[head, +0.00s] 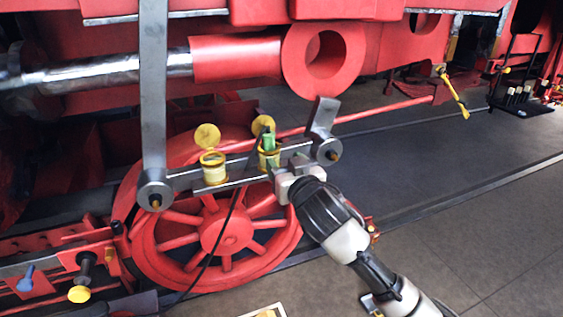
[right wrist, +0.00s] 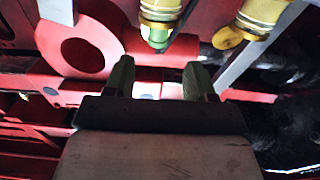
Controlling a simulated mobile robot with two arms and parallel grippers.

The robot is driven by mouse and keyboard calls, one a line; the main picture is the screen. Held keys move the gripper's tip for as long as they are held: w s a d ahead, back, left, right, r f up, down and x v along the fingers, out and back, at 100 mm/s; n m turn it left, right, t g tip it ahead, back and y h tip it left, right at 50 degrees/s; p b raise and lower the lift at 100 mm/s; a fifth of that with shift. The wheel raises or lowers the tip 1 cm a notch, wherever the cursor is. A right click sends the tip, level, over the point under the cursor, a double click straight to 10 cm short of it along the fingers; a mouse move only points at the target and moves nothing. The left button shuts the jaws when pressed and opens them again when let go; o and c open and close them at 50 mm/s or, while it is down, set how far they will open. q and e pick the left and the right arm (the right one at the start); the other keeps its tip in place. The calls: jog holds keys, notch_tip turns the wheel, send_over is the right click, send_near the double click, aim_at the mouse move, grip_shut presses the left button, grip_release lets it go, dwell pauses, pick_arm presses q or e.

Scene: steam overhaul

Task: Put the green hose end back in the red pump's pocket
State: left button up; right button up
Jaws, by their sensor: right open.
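A green piece (head: 269,141), which looks like the green hose end, stands at the right-hand yellow-rimmed cup (head: 269,160) on the grey rod. A thin dark hose (head: 233,207) runs down from near there. In the right wrist view a green tip (right wrist: 157,39) shows at a yellow ring (right wrist: 160,12), ahead of the fingers. My right gripper (right wrist: 157,78) is open, its two fingers apart with nothing between them. In the head view my right gripper (head: 283,178) is just right of and below that cup. I cannot make out a red pump or its pocket. My left gripper is out of view.
A second yellow-rimmed cup (head: 215,168) with a round lid stands left of the first. The grey rod, a vertical bar (head: 153,100) and a red spoked wheel (head: 222,230) crowd the area. Grey floor (head: 480,210) is open at the right.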

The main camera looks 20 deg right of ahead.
aim_at(272, 143)
jog(key=w+b, duration=0.1)
jog(key=w, duration=0.7)
jog(key=shift+w+f, duration=0.1)
jog(key=shift+r, duration=0.2)
jog(key=shift+w, duration=0.1)
jog(key=c, duration=0.5)
jog(key=shift+o, duration=0.2)
jog(key=o, duration=0.5)
jog(key=shift+r, duration=0.1)
